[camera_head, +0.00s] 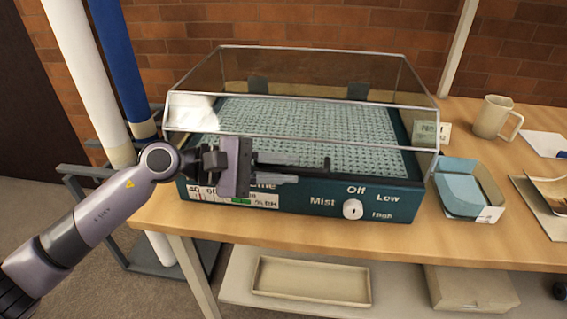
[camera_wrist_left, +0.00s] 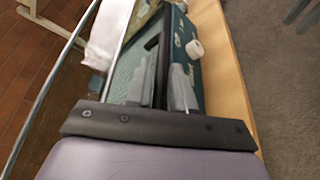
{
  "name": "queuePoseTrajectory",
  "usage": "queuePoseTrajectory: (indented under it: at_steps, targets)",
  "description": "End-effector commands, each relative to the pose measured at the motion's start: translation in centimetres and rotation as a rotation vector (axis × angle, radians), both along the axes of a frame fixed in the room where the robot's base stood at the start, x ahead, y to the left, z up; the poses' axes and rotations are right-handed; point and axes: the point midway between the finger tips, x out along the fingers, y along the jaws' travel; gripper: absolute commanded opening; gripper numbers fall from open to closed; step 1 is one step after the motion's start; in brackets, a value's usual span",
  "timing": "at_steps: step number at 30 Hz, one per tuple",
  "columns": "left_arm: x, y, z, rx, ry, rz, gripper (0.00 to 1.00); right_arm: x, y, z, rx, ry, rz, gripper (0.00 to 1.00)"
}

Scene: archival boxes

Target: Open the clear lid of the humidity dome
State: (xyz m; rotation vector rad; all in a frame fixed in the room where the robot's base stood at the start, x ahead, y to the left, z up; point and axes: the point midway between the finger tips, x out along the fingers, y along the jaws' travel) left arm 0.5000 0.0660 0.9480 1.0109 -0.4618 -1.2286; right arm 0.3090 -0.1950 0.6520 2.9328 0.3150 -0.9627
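The humidity dome has a teal base (camera_head: 300,199) and a clear lid (camera_head: 300,120) with metal-coloured edges. The lid is down over a woven pale-green mat. A dark bar handle (camera_head: 318,169) runs along the lid's front; it also shows in the left wrist view (camera_wrist_left: 163,55). My left gripper (camera_head: 290,168) comes in from the left, its grey fingers above and below the handle. In the left wrist view my fingers (camera_wrist_left: 160,90) lie close on both sides of the bar and look shut on it. My right gripper is not in view.
The base front has a white knob (camera_head: 352,209). A blue-lined box (camera_head: 468,188) and a mug (camera_head: 494,117) stand to the right on the wooden table (camera_head: 290,232). A lower shelf holds a shallow tray (camera_head: 312,280). Blue and white rolls stand at left.

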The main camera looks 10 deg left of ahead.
Motion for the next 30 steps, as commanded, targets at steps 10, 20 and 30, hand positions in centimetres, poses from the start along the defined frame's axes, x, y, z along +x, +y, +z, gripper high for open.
queuePoseTrajectory:
  at_steps: [10, 20, 30]
  targets:
    - [0.1, -0.4, -0.1, -0.002, 0.001, 0.0, 0.17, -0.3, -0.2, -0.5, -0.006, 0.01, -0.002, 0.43]
    - [0.2, -0.3, 0.3, -0.001, 0.007, 0.0, 0.0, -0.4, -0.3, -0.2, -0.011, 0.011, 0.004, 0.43]
    - [1.2, -0.3, 6.2, -0.002, 0.125, 0.003, 0.0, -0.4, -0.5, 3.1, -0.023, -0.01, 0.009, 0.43]
